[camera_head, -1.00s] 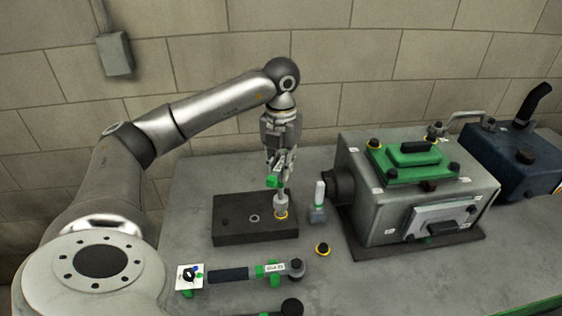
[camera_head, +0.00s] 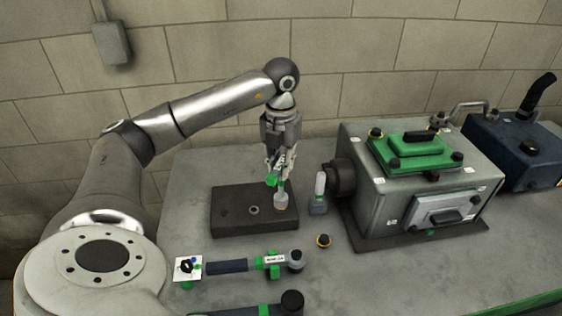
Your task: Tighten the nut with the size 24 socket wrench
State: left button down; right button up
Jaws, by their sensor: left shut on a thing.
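My left gripper (camera_head: 277,172) points down over the dark block and is shut on a tool with a green part (camera_head: 272,181) and a grey, socket-like lower end (camera_head: 281,200). That end stands at the right side of the block (camera_head: 232,224), over one of its positions; whether it is seated cannot be told. A socket wrench (camera_head: 228,267) with a dark handle, green collar and white label lies on the table; its label is too small to read surely. My right gripper is not in view.
A grey engine housing (camera_head: 375,195) with a green top cover (camera_head: 415,150) stands at the right, with a blue tank (camera_head: 520,150) behind it. A small grey bottle-like item (camera_head: 319,195) stands between block and housing. Another dark-and-green tool (camera_head: 290,303) lies at the front edge.

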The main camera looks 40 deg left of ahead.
pick_arm(q)
jog(key=m, duration=0.3)
jog(key=shift+m, duration=0.4)
jog(key=m, duration=0.4)
jog(key=shift+m, duration=0.3)
jog(key=m, duration=0.3)
jog(key=shift+b, duration=0.3)
jog(key=m, duration=0.8)
jog(key=shift+f+b, duration=0.1)
jog(key=shift+b, duration=0.2)
jog(key=m, duration=0.9)
jog(key=shift+b, duration=0.35)
jog(key=m, duration=0.4)
jog(key=shift+m, duration=0.4)
